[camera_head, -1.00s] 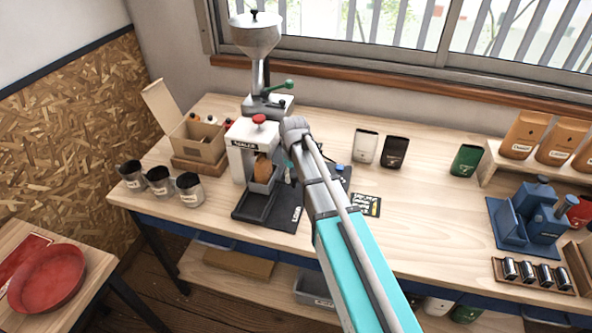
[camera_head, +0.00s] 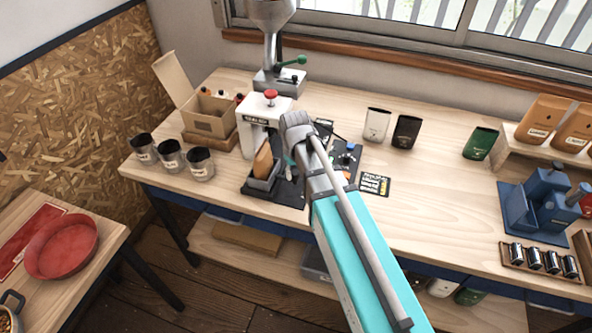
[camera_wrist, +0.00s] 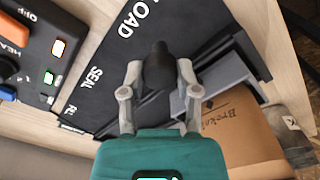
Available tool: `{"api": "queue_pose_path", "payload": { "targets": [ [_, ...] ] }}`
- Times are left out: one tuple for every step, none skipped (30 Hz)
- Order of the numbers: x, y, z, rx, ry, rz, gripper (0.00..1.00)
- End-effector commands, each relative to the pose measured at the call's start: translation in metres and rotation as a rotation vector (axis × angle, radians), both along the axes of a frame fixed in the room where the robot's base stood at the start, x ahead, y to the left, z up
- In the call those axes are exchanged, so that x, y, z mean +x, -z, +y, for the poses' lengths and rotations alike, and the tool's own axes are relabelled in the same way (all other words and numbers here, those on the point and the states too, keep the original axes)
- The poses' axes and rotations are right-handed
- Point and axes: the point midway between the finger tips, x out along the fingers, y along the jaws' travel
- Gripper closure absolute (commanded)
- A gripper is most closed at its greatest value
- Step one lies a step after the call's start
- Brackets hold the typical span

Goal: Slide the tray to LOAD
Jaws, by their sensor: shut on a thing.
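The grey tray (camera_head: 262,184) holds an upright brown bag (camera_head: 263,158) and stands on the black base plate, in front of the white sealer (camera_head: 257,122) with its red knob. In the wrist view, the tray (camera_wrist: 226,72) lies right of its black handle knob (camera_wrist: 158,62). My gripper (camera_wrist: 157,78) is shut on this knob, one finger on each side. In the head view my arm hides the knob and most of the gripper.
A control box (camera_wrist: 35,50) with lit lamps is left of the strip. Several dark cups (camera_head: 172,158) stand left of the sealer, with an open cardboard box (camera_head: 210,115) behind. A grinder (camera_head: 274,60) is at the back.

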Motion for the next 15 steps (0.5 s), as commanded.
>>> {"api": "queue_pose_path", "payload": {
  "targets": [
    [-0.0051, 0.0007, 0.0014, 0.005, -0.002, 0.011, 1.00],
    [-0.0054, 0.0007, 0.0014, 0.004, -0.002, 0.012, 1.00],
    [-0.0057, 0.0007, 0.0013, 0.005, -0.002, 0.012, 0.51],
    [-0.0057, 0.0007, 0.0014, 0.005, -0.002, 0.012, 0.45],
    [-0.0056, 0.0007, 0.0014, 0.005, -0.002, 0.012, 0.40],
    [-0.0054, 0.0007, 0.0012, 0.004, -0.002, 0.012, 0.32],
    [-0.0052, 0.0007, 0.0012, 0.005, -0.002, 0.011, 0.27],
    [-0.0049, 0.0007, 0.0011, 0.004, -0.002, 0.011, 0.23],
    [-0.0045, 0.0006, 0.0010, 0.004, -0.002, 0.011, 0.23],
    [-0.0043, 0.0006, 0.0010, 0.003, -0.002, 0.009, 0.23],
    [-0.0041, 0.0006, 0.0008, 0.003, -0.002, 0.009, 0.23],
    [-0.0039, 0.0005, 0.0007, 0.002, -0.002, 0.009, 0.23],
    [-0.0037, 0.0005, 0.0007, 0.003, -0.002, 0.008, 0.23],
    [-0.0036, 0.0005, 0.0007, 0.003, -0.001, 0.008, 0.23],
    [-0.0035, 0.0005, 0.0006, 0.003, -0.001, 0.008, 0.23]
  ]
}}
